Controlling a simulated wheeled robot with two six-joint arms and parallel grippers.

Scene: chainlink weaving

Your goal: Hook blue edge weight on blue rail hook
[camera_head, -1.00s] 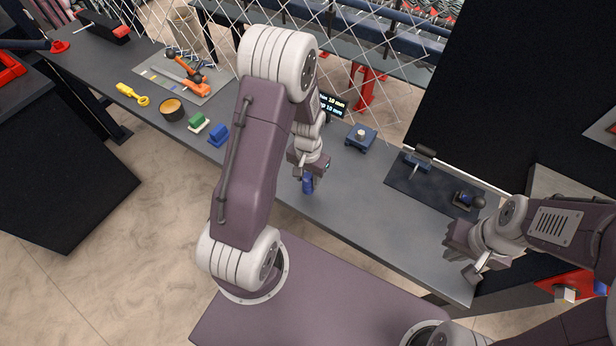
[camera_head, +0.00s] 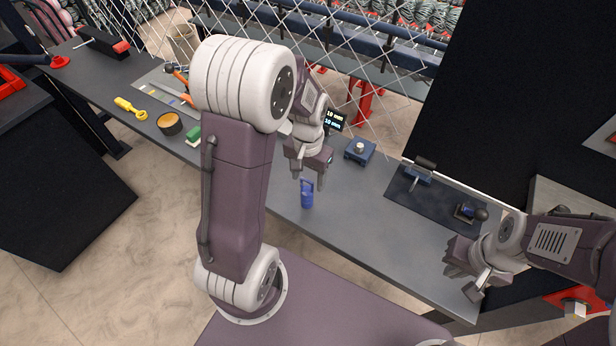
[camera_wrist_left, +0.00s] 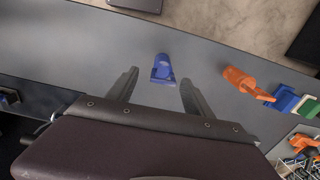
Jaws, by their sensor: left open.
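The blue edge weight (camera_head: 307,196), a small block with a loop-like top, stands on the grey bench near its front edge. My left gripper (camera_head: 308,180) is open and empty just above and behind it. In the left wrist view the weight (camera_wrist_left: 162,69) lies beyond and between the two spread fingertips (camera_wrist_left: 160,84), apart from both. My right gripper (camera_head: 462,272) is over the bench's right end; its jaw gap is unclear. I cannot make out a blue rail hook for certain; a dark blue rail (camera_head: 330,38) runs behind the wire mesh.
A blue fixture with a pale knob (camera_head: 360,151) and a small display (camera_head: 334,121) stand behind the weight. A dark mat (camera_head: 430,205) with clamps is at right. Wire mesh borders the back.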

